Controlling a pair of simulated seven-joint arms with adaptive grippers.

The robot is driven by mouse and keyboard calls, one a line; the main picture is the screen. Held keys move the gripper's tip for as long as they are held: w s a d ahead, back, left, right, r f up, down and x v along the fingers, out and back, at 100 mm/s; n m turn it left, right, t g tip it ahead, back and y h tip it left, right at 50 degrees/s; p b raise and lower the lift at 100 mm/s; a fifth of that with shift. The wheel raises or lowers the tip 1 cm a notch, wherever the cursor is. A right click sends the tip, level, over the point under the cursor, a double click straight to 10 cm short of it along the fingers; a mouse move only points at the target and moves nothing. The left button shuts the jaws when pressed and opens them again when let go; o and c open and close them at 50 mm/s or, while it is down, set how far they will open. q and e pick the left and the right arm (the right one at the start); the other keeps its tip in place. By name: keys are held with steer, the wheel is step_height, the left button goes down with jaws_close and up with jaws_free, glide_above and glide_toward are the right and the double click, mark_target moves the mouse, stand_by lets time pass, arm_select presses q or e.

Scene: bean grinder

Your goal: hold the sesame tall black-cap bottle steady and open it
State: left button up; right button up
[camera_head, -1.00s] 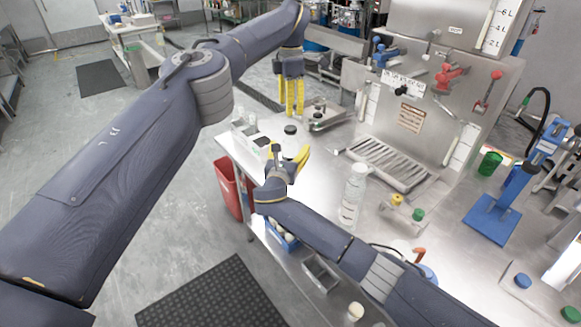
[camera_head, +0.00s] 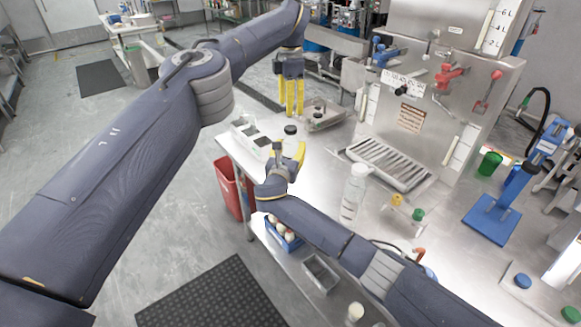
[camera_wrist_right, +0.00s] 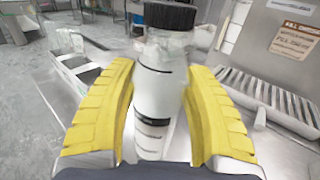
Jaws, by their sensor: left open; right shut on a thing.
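The tall black-cap bottle (camera_head: 290,139) stands upright near the far left end of the steel table. In the right wrist view the bottle (camera_wrist_right: 158,92) has a ridged black cap, a clear neck and a whitish body with dark bands. My right gripper (camera_head: 290,158) is shut on the bottle's body, with yellow fingers (camera_wrist_right: 160,110) on both sides and the cap clear above them. The bottle's base is hidden in the head view. My left gripper (camera_head: 292,116) is open and empty, pointing down just above and behind the cap.
A white compartment box (camera_head: 246,124) stands left of the bottle, and a metal tray (camera_head: 328,122) with small jars lies behind it. A clear bottle (camera_head: 353,190) stands to the right, near a drain grate (camera_head: 390,165). A red bin (camera_head: 230,187) is below the table's left edge.

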mark_target(291, 128)
jaws_close()
arm_select(q)
steer(key=m, duration=1.3)
steer(key=shift+f, duration=4)
jaws_close()
